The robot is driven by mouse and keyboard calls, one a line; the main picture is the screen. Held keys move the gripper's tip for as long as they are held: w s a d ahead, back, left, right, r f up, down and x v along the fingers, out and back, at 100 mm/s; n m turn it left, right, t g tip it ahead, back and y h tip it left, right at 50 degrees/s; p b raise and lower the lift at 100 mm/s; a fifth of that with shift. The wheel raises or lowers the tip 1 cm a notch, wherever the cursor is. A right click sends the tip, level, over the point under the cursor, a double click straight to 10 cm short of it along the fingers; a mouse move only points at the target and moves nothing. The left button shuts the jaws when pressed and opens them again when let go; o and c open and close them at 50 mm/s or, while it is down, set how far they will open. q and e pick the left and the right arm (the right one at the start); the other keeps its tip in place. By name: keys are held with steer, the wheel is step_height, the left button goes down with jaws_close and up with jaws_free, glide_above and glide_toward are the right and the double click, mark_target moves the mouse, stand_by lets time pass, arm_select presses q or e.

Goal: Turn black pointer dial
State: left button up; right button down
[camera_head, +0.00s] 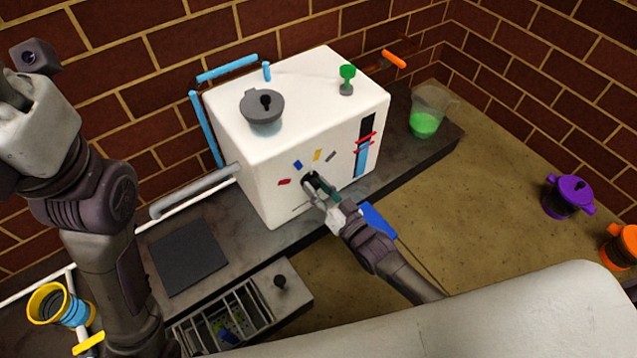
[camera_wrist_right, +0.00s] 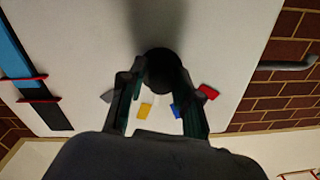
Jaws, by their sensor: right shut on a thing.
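The black pointer dial (camera_wrist_right: 162,70) is a dark round knob on the front face of the white machine (camera_head: 270,185). My right gripper (camera_head: 311,180) reaches the dial from the front and is shut on it. In the right wrist view its two fingers (camera_wrist_right: 158,84) sit at either side of the dial. The pointer's direction is hidden by the gripper. Around the dial are a red mark (camera_head: 284,182), a blue mark (camera_head: 298,165), a yellow mark (camera_head: 317,155) and a grey mark (camera_head: 331,156). My left arm stands at the left; its fingers are out of view.
A blue object (camera_head: 378,221) is beside my right wrist. A purple pot (camera_head: 566,197) is farther right.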

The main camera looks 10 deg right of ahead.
steer(key=shift+w+a+r+m+p, duration=0.1)
steer(key=shift+a+r+m+p, duration=0.25)
steer(key=shift+m, duration=0.65)
steer(key=c, duration=0.9)
jaws_free()
steer(key=shift+a+f, duration=0.1)
steer(key=shift+d+f, duration=0.15)
steer(key=shift+d, duration=0.1)
